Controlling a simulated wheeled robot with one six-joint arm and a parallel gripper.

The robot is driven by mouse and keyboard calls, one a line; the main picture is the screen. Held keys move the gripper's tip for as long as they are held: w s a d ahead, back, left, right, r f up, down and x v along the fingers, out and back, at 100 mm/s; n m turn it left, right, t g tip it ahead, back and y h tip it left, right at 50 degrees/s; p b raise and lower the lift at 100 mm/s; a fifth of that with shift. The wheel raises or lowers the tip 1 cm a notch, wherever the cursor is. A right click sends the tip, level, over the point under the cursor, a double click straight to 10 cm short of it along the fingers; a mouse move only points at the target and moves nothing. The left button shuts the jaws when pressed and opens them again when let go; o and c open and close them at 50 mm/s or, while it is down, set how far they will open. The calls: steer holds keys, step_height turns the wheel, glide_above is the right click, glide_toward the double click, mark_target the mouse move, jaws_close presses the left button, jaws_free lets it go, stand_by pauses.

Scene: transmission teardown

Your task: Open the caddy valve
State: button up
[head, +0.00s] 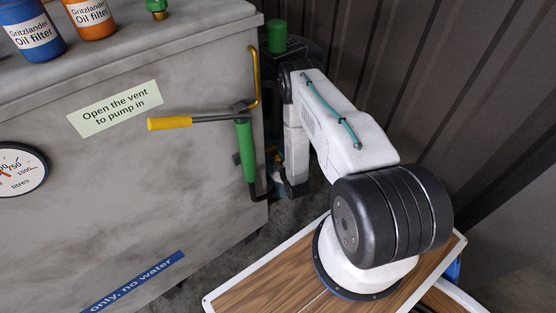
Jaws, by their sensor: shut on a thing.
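My arm reaches away and folds down behind the right edge of the grey tank. Its end, my gripper (276,180), shows only in part beside the tank's corner, low down. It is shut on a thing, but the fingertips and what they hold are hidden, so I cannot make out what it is. I cannot clearly pick out the caddy or its valve. A green cylinder (277,37) stands on a dark part beyond my elbow; I cannot tell whether it belongs to the caddy.
The grey tank (200,80) fills the left, with a green hand pump (246,155), yellow-gripped lever (169,123), yellow pipe (254,75) and vent label (115,107). Blue (33,30) and orange (90,18) filter cans stand on top. A corrugated wall (430,80) closes the right.

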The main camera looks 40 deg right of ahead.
steer(key=n+t+h, duration=0.1)
steer(key=n, duration=0.2)
steer(key=shift+h, duration=0.3)
steer(key=shift+n+t+h, duration=0.5)
steer(key=shift+n+t, duration=0.3)
steer(key=shift+n, duration=1.4)
steer(key=o, duration=1)
steer(key=shift+c, duration=0.2)
steer(key=v, duration=0.8)
